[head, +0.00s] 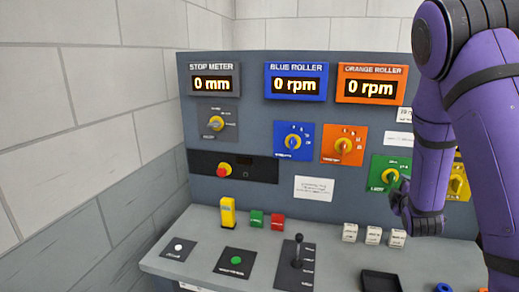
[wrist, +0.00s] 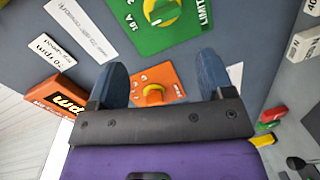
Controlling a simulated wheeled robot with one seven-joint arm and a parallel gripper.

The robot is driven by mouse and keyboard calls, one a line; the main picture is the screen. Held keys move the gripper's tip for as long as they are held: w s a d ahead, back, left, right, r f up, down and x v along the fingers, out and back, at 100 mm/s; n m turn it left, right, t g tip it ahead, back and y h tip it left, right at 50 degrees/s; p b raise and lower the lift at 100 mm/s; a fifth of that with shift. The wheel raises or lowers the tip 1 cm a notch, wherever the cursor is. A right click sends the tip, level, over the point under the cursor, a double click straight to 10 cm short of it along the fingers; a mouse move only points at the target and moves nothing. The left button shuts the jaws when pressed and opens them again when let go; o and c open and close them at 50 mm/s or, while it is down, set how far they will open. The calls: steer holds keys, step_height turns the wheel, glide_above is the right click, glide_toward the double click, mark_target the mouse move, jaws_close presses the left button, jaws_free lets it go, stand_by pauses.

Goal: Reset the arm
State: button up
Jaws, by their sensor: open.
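My gripper shows in the wrist view (wrist: 161,72) with its two dark blue fingers apart and nothing between them. It faces the panel (wrist: 232,28) of the control desk, with the orange dial plate (wrist: 178,78) and its yellow knob visible between the fingers. The green dial plate (wrist: 195,32) lies past the fingertips. In the head view my purple arm bends down on the right, in front of the panel (head: 330,222). My gripper there is mostly hidden by the arm, close to the green dial plate (head: 377,181). Whether it touches the panel cannot be told.
The displays read 0 mm on the stop meter (head: 212,84) and 0 rpm on the blue roller (head: 296,84) and orange roller (head: 370,89). A black lever (head: 298,252), yellow switch (head: 228,213) and white blocks (head: 373,235) stand on the desk. A brick wall (head: 90,110) closes the left.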

steer(key=s+a+r+m+g+y, duration=0.4)
steer(key=s+a+r+m+g, duration=0.35)
steer(key=s+r, duration=0.6)
steer(key=s+a+r+m+g, duration=0.1)
steer(key=s+a+r+m, duration=0.1)
steer(key=s, duration=0.8)
steer(key=s+a+r+m+g+y, duration=0.1)
steer(key=s+a, duration=0.4)
steer(key=s, duration=0.6)
step_height(320, 180, up, 3)
steer(key=shift+s+f+m+g, duration=0.15)
steer(key=shift+s+m+g, duration=0.1)
steer(key=shift+m+g, duration=0.4)
steer(key=shift+a, duration=0.1)
stand_by(1.0)
